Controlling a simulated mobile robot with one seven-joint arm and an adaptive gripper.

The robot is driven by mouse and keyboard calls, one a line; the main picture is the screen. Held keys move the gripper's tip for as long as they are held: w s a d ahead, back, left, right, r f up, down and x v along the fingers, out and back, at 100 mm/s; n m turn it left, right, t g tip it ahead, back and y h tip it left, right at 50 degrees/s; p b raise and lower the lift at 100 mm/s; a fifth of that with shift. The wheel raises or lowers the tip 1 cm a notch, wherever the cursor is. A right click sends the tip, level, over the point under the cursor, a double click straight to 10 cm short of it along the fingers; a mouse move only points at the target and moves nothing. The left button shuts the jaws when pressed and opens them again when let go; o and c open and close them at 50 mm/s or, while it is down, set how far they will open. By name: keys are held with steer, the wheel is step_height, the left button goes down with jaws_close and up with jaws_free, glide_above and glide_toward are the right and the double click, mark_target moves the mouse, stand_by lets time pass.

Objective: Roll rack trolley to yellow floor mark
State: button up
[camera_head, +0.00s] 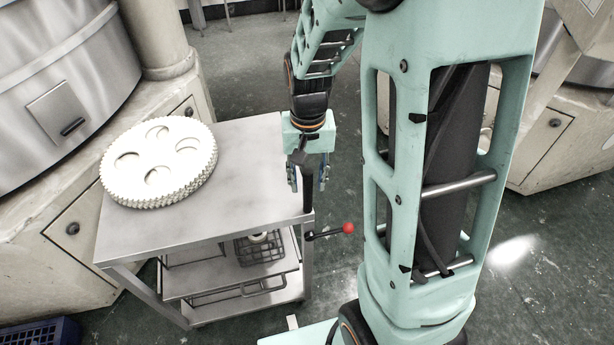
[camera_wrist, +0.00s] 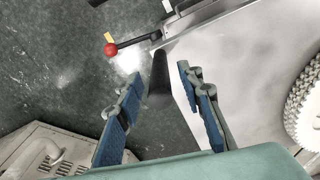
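The rack trolley (camera_head: 230,215) is a steel cart with a flat top and lower shelves, at the centre left of the head view. Its top also shows at the right of the wrist view (camera_wrist: 245,70). A dark upright handle (camera_head: 307,196) stands at its right edge. My gripper (camera_head: 306,183) is open just above the trolley's right edge. In the wrist view, the dark handle (camera_wrist: 159,85) shows between my spread fingers (camera_wrist: 159,75); no contact is visible. I cannot make out a yellow floor mark with certainty.
A lever with a red knob (camera_head: 348,228) sticks out from the trolley's right side. A white toothed disc stack (camera_head: 160,160) lies on top; wire baskets (camera_head: 258,248) sit below. Machines flank both sides. A small yellow patch (camera_wrist: 109,37) shows beside the knob. Open green floor (camera_head: 545,265) lies right.

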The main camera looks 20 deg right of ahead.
jaws_close()
stand_by(0.3)
steer(key=d+b, duration=0.1)
steer(key=d, duration=3.5)
steer(key=shift+d, duration=0.3)
steer(key=shift+r, duration=0.1)
jaws_free()
steer(key=shift+d, duration=0.15)
